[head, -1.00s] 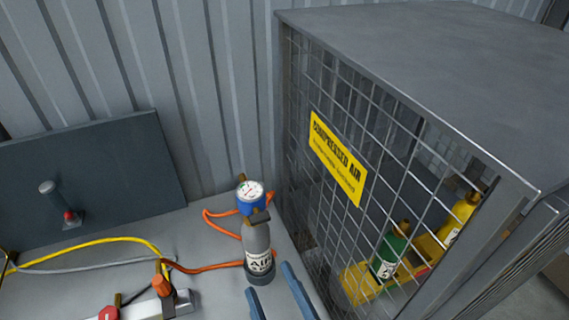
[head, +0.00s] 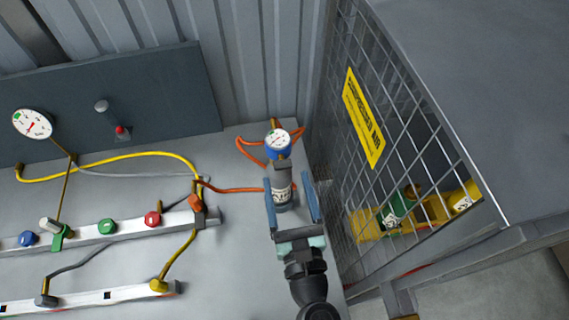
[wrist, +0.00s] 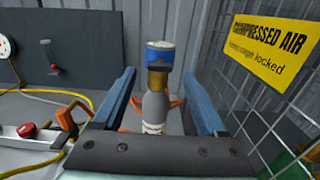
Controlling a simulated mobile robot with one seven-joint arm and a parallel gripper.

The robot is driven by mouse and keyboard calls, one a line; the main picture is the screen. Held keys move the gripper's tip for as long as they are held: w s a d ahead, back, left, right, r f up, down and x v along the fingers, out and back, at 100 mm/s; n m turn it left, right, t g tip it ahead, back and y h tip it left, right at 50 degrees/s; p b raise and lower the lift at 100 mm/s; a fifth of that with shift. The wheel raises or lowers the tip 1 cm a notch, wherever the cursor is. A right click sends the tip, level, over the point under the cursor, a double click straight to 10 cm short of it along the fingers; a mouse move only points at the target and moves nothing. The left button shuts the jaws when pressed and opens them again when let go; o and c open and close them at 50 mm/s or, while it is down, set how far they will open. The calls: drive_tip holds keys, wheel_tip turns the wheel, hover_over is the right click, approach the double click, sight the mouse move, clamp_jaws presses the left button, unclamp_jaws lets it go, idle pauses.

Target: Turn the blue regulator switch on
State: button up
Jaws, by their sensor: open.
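The blue regulator (head: 277,152) sits on top of a small grey air cylinder (head: 281,189) on the bench. It carries a round white gauge (head: 277,138) with a red needle. In the wrist view the blue regulator (wrist: 160,57) is upright above a brass neck, straight ahead between the fingers. My gripper (head: 289,185) is open, with one blue finger on each side of the cylinder's body, short of the regulator. I cannot tell whether the fingers touch the cylinder. The regulator's switch position is not readable.
A wire cage (head: 408,130) with a yellow sign stands close on the right. An orange hose (head: 235,189) runs left from the cylinder. A white rail (head: 130,230) with coloured knobs, including a blue knob (head: 27,239), lies left. A corrugated wall (head: 262,60) is behind.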

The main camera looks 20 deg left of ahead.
sight(284, 169)
drive_tip(key=shift+x, duration=1.85)
clamp_jaws()
